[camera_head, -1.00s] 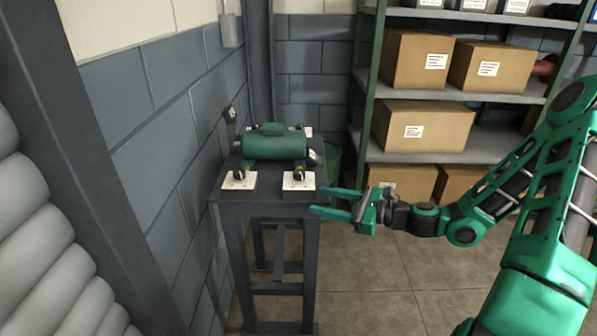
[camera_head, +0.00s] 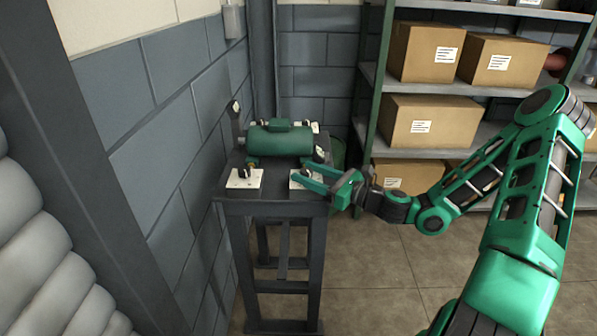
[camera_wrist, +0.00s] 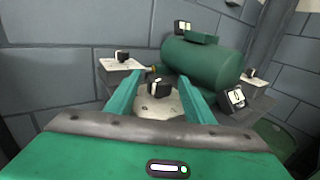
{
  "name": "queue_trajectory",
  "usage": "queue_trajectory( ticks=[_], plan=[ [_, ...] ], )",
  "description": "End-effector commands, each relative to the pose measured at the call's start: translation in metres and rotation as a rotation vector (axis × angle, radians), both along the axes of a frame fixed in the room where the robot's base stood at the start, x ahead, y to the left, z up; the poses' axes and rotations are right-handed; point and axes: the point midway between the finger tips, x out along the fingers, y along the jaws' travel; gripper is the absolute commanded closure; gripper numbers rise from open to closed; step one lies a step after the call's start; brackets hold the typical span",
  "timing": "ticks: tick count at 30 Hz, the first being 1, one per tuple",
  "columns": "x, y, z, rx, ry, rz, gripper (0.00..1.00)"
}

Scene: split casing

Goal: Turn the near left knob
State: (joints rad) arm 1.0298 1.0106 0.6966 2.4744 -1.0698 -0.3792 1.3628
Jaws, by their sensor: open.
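The near left knob (camera_head: 243,174) is a small black knob on a white plate at the table's near left corner. It also shows in the wrist view (camera_wrist: 122,56), beyond my left finger. A similar near right knob (camera_wrist: 158,88) sits on its own white plate. My gripper (camera_head: 300,173) is open and has come in from the right over the near right plate. In the wrist view its two green fingers (camera_wrist: 157,78) appear on either side of the near right knob; I cannot tell whether they touch it. The near left knob is apart from my gripper.
A green cylindrical casing (camera_head: 280,140) lies on the dark table (camera_head: 270,208) behind the near plates. A black piece with a white face (camera_wrist: 235,97) stands to its right in the wrist view. A block wall (camera_head: 150,100) is close on the left, shelves with boxes (camera_head: 428,122) at right.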

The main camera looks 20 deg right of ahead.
Motion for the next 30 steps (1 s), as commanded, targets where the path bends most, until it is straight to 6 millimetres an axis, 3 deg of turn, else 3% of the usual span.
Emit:
queue_trajectory(
  ticks=[12, 13, 18, 30],
  plan=[
    [0.0029, -0.0035, -0.0001, -0.001, -0.001, -0.012, 0.52],
    [0.0029, -0.004, -0.0001, -0.001, -0.001, -0.013, 0.54],
    [0.0029, -0.0052, -0.0001, -0.001, -0.001, -0.014, 0.93],
    [0.0037, -0.0071, 0.0003, -0.004, -0.003, 0.04, 0.93]
  ],
)
